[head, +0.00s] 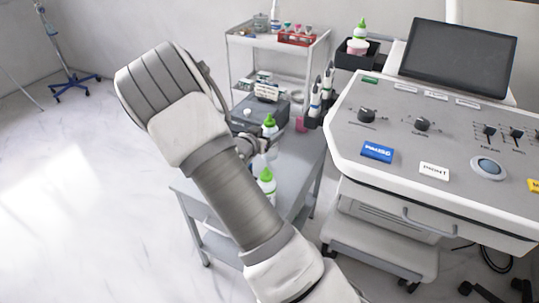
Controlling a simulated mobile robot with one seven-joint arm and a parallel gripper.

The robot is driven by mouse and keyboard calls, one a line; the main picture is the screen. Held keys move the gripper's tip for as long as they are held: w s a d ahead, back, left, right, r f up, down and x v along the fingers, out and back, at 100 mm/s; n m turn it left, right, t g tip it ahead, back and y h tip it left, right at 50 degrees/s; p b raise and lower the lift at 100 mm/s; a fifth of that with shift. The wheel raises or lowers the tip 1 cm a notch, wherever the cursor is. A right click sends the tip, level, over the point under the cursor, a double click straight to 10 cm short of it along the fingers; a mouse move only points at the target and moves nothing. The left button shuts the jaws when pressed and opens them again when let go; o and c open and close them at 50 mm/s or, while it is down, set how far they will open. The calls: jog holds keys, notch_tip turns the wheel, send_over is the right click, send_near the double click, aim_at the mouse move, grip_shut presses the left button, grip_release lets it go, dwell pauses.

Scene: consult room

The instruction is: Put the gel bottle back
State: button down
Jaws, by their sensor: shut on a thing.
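A white gel bottle with a green cap (269,122) is at my gripper (265,146), above the grey table. My gripper is shut on this bottle, which looks upright; its lower part is partly covered by the fingers. A second green-capped bottle (266,176) is nearer, at the grey table, with its lower part hidden behind my arm. A third green-capped bottle (359,32) stands upright in a black holder (347,55) at the machine's back left corner.
The grey table (298,178) carries a dark grey box (266,107) and a pink cup (301,124). Probes (316,100) hang at the left side of the machine (400,150). A white shelf trolley (240,42) with a red tray stands behind.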

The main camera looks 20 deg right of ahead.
notch_tip(320, 180, down, 6)
jog(key=shift+r+b, duration=0.15)
jog(key=shift+b, duration=0.75)
jog(key=shift+c, duration=1.8)
grip_release()
jog(key=shift+f, duration=0.2)
